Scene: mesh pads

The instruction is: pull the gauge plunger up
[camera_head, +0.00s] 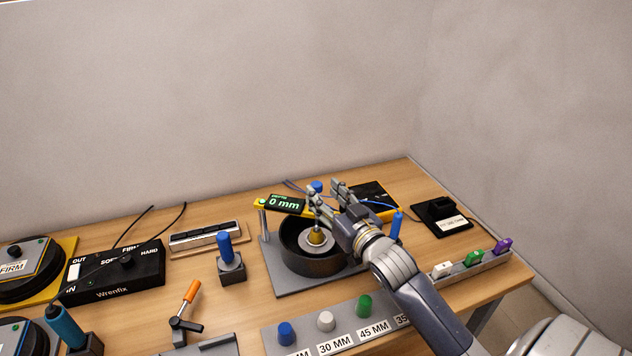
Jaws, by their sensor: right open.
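The gauge is a yellow bar with a green-lit display (285,204) reading 0 mm, held on posts over a round black pot (302,262). A blue knob (316,186), apparently the plunger's top, shows at the bar. Below, a brass-coloured tip (316,236) stands at a pale disc (317,246) in the pot. My right gripper (326,191) is open, with its fingertips close to the blue knob. Whether they touch it cannot be told. The gripper hides part of the bar and the plunger's shaft. My left gripper is not in view.
A row of coloured knobs with millimetre labels (326,321) lies in front of the pot. A blue-handled block (231,267) and an orange-handled lever (191,291) stand left. A black Wrenfix box (117,274) is farther left. A labelled black stand (440,215) is right.

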